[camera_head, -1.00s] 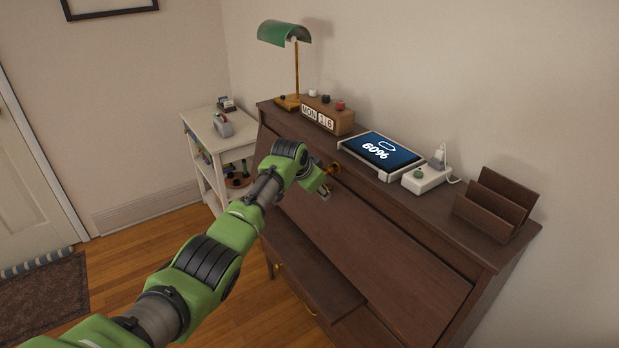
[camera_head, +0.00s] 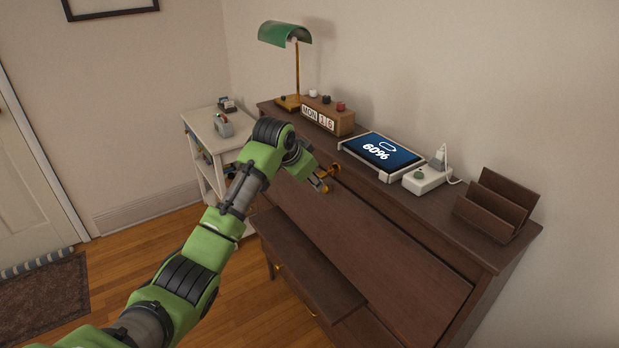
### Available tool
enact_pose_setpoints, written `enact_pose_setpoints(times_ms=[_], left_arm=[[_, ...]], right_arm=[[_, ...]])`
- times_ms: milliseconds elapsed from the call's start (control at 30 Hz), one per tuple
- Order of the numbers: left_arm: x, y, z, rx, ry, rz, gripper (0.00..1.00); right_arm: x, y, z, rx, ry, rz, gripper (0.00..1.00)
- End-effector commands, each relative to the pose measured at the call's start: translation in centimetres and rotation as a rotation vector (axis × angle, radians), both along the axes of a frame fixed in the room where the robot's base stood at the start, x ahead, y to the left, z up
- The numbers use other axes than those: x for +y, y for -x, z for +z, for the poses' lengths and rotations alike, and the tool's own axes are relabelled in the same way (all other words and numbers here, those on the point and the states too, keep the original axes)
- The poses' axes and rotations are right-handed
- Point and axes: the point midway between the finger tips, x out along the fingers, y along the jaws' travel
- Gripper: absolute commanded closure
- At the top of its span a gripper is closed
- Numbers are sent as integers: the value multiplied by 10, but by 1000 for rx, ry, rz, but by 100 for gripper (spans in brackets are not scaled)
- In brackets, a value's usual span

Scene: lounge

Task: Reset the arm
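My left arm comes in from the lower left, green with black joints. Its gripper (camera_head: 320,184) is small in view, beside the brass knob (camera_head: 332,171) on the slanted front of the dark wooden desk (camera_head: 400,262). I cannot tell whether the gripper touches the knob, or whether its fingers are open or shut. My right gripper is not in view.
The desk top holds a green lamp (camera_head: 285,34), a calendar block (camera_head: 328,116), a tablet (camera_head: 381,150) on a stand, a white charger box (camera_head: 426,179) and a wooden letter holder (camera_head: 496,205). A white side cart (camera_head: 205,125) stands left of the desk. Wooden floor (camera_head: 140,268) is clear at left.

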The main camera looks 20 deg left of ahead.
Motion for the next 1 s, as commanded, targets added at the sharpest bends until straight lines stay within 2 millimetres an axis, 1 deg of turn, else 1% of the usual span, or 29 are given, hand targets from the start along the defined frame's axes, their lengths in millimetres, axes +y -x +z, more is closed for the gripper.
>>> enact_pose_setpoints(times_ms=[333, 367, 467, 567, 600, 667, 700, 767, 800, 867, 900, 967, 1000], left_arm=[[0, 1, -2, 1, 0, 0, 64], [-1, 2, -5, 4, 1, 0, 64], [-6, 15, -27, 22, 4, 1, 64], [-14, 42, -64, 54, 9, 6, 64], [-18, 57, -81, 69, 12, 10, 64], [-24, 81, -106, 92, 18, 18, 64], [-27, 97, -121, 105, 23, 24, 64], [-31, 123, -141, 126, 31, 37, 64], [-34, 141, -154, 140, 34, 45, 64], [-37, 169, -172, 163, 43, 60, 64], [-38, 188, -182, 176, 48, 71, 64], [-40, 217, -196, 197, 58, 89, 64], [-41, 236, -204, 211, 63, 103, 64]], right_arm=[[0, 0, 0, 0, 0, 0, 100], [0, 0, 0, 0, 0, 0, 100], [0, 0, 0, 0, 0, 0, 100], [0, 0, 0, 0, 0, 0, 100], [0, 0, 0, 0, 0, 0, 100], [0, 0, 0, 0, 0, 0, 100], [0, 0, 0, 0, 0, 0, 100], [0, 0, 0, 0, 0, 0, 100], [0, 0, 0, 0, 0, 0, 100], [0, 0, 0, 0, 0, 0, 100], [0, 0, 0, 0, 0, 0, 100], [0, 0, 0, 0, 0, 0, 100], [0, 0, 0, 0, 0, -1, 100]])
